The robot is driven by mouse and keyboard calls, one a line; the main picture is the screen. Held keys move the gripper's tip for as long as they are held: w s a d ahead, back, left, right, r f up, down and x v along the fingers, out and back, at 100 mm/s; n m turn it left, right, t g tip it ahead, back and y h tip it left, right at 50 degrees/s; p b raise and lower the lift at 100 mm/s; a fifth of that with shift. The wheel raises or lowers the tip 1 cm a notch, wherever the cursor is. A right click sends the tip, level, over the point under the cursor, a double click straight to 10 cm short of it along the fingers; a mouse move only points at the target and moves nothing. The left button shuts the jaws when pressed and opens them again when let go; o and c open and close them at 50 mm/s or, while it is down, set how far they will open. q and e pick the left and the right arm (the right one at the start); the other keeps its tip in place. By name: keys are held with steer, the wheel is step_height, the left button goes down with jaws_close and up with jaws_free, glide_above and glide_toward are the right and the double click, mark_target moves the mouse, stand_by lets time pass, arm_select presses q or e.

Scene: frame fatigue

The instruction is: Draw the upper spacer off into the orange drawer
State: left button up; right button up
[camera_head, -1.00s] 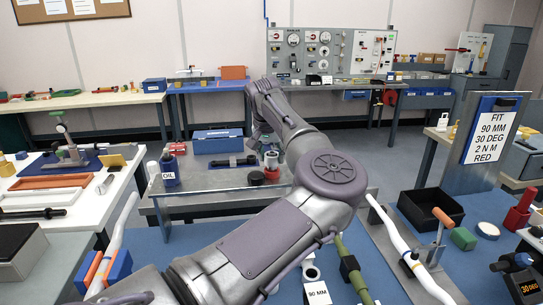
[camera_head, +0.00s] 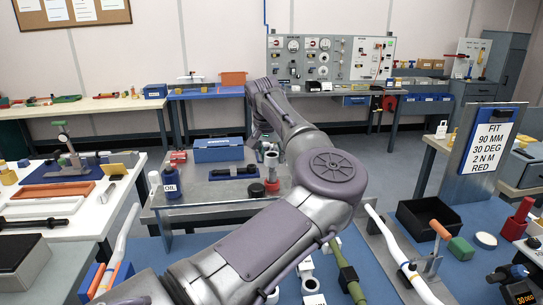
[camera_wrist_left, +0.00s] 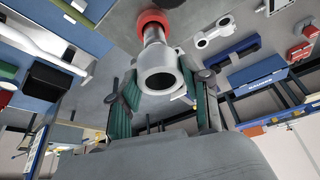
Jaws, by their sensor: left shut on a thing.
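My left gripper (camera_head: 262,145) is above the near grey bench, partly hidden behind my own arm. In the left wrist view its green-padded fingers (camera_wrist_left: 163,112) flank a pale grey ring-ended piece (camera_wrist_left: 158,75), and it is shut on this piece. The piece sits in line with a short post over a red collar (camera_wrist_left: 152,20); I cannot tell whether they touch. In the head view the grey piece (camera_head: 271,160) stands over the red collar (camera_head: 272,186). Which part is the upper spacer is unclear. An orange box (camera_head: 233,78) is on the far blue bench; an orange tray (camera_head: 55,193) lies on the left white table.
A black puck (camera_head: 257,190), an oil bottle (camera_head: 171,182) and a blue box (camera_head: 218,150) stand on the grey bench. A sign (camera_head: 492,145) reads FIT 90 MM, 30 DEG, 2 N M, RED. A black bin (camera_head: 428,217) is at right.

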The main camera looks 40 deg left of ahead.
arm_select(q)
steer(key=shift+r+p, duration=0.3)
steer(key=shift+r, duration=0.25)
steer(key=shift+r+p, duration=1.45)
steer(key=shift+r, duration=0.5)
steer(key=shift+a, duration=0.1)
